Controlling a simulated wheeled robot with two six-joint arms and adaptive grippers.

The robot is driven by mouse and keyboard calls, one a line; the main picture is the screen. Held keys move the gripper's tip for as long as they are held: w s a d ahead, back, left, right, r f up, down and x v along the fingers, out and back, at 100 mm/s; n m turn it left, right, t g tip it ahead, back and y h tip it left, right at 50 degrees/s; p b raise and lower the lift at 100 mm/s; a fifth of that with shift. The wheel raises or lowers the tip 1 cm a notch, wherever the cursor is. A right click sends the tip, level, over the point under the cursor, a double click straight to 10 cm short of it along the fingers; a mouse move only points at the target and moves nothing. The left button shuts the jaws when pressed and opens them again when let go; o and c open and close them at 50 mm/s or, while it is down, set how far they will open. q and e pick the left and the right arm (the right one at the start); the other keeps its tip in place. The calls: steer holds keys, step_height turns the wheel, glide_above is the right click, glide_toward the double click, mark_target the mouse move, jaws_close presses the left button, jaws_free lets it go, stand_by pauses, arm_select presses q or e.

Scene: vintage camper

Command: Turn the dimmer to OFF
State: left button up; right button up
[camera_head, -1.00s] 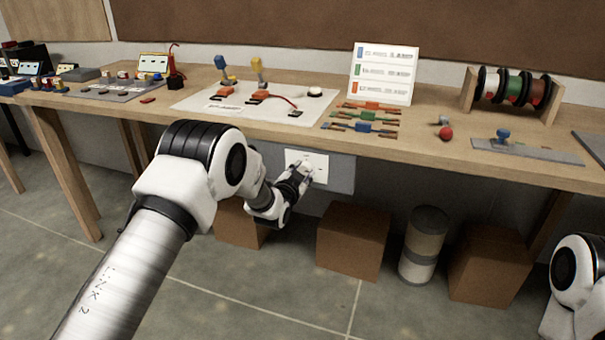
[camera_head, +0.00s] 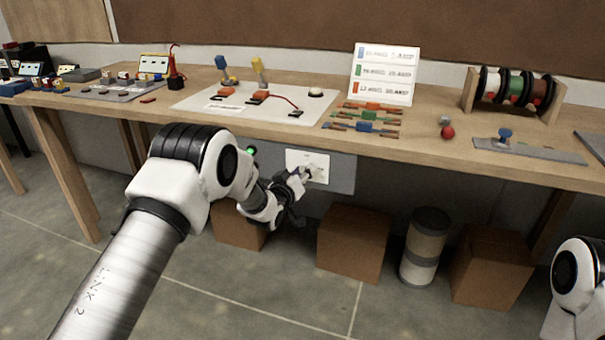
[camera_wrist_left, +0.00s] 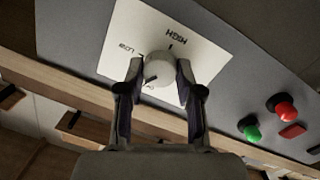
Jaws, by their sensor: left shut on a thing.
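The dimmer is a white plate (camera_head: 318,158) on a grey panel below the workbench's front edge. The knob's exact setting is unclear. My left gripper (camera_wrist_left: 156,82) has one finger on each side of the knob and is shut on it. In the head view the left gripper (camera_head: 301,178) is at the plate. My right gripper is out of view.
A green button (camera_wrist_left: 252,133) and a red button (camera_wrist_left: 284,108) are on the same grey panel. The workbench (camera_head: 420,150) overhangs the panel. Cardboard boxes (camera_head: 352,245) and a cylinder (camera_head: 424,245) stand on the floor below.

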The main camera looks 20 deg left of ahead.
arm_select(q)
steer(key=n, duration=0.6)
steer(key=shift+f+t, duration=0.1)
steer(key=shift+t, duration=0.2)
stand_by(0.4)
steer(key=o, duration=1.2)
steer(key=shift+c, duration=0.2)
steer(key=s+a, duration=0.1)
steer(key=s, duration=1.1)
steer(key=shift+a, duration=0.3)
